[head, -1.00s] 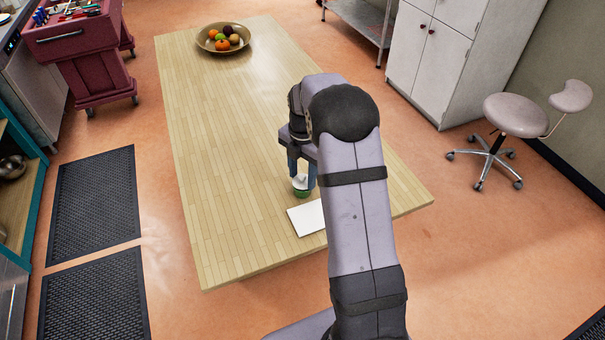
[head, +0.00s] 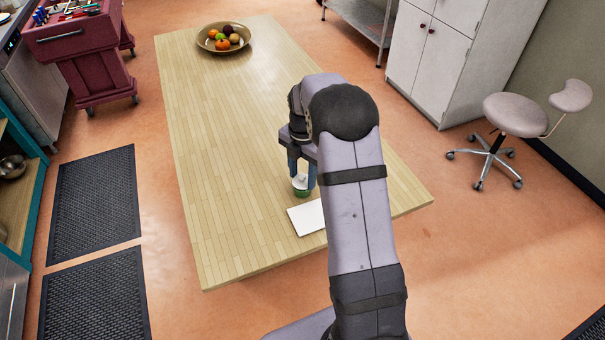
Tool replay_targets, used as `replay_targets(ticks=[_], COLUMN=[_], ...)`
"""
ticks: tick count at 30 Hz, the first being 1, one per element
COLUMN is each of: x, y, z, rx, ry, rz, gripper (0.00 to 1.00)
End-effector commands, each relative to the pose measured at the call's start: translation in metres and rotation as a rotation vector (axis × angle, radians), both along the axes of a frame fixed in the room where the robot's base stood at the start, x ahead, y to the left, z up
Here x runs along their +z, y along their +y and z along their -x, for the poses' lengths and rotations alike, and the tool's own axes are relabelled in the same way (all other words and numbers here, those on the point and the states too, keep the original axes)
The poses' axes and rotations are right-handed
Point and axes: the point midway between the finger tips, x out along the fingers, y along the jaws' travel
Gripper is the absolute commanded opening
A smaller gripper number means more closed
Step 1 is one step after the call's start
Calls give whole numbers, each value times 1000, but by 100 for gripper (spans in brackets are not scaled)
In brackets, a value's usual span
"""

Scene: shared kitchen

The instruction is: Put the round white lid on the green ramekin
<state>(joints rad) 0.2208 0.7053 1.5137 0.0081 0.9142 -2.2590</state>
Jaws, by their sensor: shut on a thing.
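The green ramekin (head: 301,193) stands on the wooden table, near its front edge. The white lid (head: 299,181) is at the ramekin's top, between the fingers of my gripper (head: 301,177). My gripper points down over the ramekin and is shut on the lid. The lid looks tilted, and I cannot tell whether it rests on the rim or is held just above it. My arm hides part of the table to the right of the ramekin.
A white board or sheet (head: 307,217) lies in front of the ramekin, partly behind my arm. A bowl of fruit (head: 208,47) stands at the table's far end. The wooden table (head: 215,135) is clear to the left and between.

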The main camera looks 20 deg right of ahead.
Motion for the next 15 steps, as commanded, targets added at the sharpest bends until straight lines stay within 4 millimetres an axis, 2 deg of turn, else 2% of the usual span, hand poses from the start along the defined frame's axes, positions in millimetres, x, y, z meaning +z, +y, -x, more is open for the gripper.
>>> replay_targets(ticks=[15], x=[-10], y=[0], z=[0], rx=[0], ry=[0], rz=[0], gripper=[23])
